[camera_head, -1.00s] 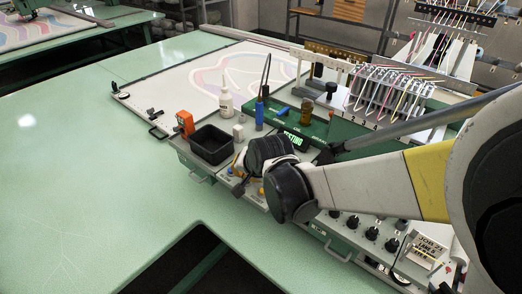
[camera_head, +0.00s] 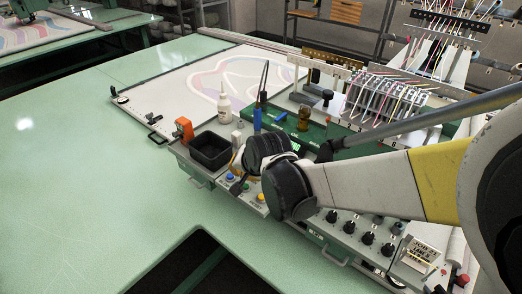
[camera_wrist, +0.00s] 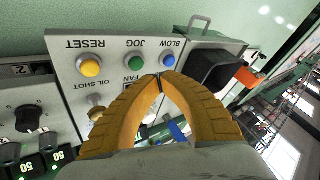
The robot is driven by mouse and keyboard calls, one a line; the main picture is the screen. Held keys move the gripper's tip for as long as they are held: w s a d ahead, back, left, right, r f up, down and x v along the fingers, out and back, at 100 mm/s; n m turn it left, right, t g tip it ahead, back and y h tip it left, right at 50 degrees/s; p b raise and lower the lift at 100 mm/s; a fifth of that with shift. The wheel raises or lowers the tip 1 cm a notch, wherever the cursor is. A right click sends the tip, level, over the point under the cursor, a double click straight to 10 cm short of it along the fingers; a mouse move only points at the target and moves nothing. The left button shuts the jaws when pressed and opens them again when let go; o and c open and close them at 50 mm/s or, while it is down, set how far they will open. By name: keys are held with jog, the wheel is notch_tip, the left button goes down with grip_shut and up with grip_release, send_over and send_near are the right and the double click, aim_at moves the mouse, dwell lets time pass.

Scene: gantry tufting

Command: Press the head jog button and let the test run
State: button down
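In the wrist view the green JOG button (camera_wrist: 136,60) sits on a pale panel (camera_wrist: 112,42). The yellow RESET button (camera_wrist: 90,66) and the blue BLOW button (camera_wrist: 168,61) flank it. My gripper (camera_wrist: 160,80) has its two tan fingers meeting at the tips, with nothing seen between them. The tips appear just below the JOG and BLOW buttons in the picture; contact cannot be told. In the head view the green button (camera_head: 245,187) shows beside my wrist. A green box with a lit display (camera_head: 294,147) stands behind, its text partly hidden by my arm.
A black open bin (camera_head: 210,150), an orange device (camera_head: 184,129), a white bottle (camera_head: 224,108) and a blue-handled tool (camera_head: 257,119) stand around the panel. Dark knobs (camera_head: 348,226) line the panel's right part. The green table (camera_head: 90,170) at left is clear.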

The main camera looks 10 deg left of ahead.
notch_tip(320, 180, up, 4)
jog(key=shift+f+p, duration=0.1)
jog(key=shift+p, duration=1.05)
jog(key=s+d+r+t+h+b, duration=0.1)
jog(key=s+d+b, duration=0.15)
jog(key=d, duration=0.85)
jog(key=s+d+r+h+b, duration=0.1)
jog(key=d+r+b, duration=0.15)
jog(key=d, duration=0.85)
jog(key=s+d+f+h+b, duration=0.1)
jog(key=s+d, duration=0.3)
jog(key=d, duration=0.1)
jog(key=s+d+f+h+b, duration=0.1)
jog(key=s+d+f+b, duration=0.1)
jog(key=s+d, duration=0.2)
jog(key=s+d+f+b, duration=0.1)
jog(key=s+d+f, duration=0.1)
jog(key=s+d, duration=0.2)
jog(key=shift+s+d+f+n+t+h+b, duration=0.15)
jog(key=shift+s+d+n+h, duration=0.05)
jog(key=shift+d, duration=0.5)
jog(key=shift+s+d+f+n+t+h+b, duration=0.1)
jog(key=shift+s+d+n+t+h+b, duration=0.1)
jog(key=shift+d, duration=0.45)
dwell(1.0)
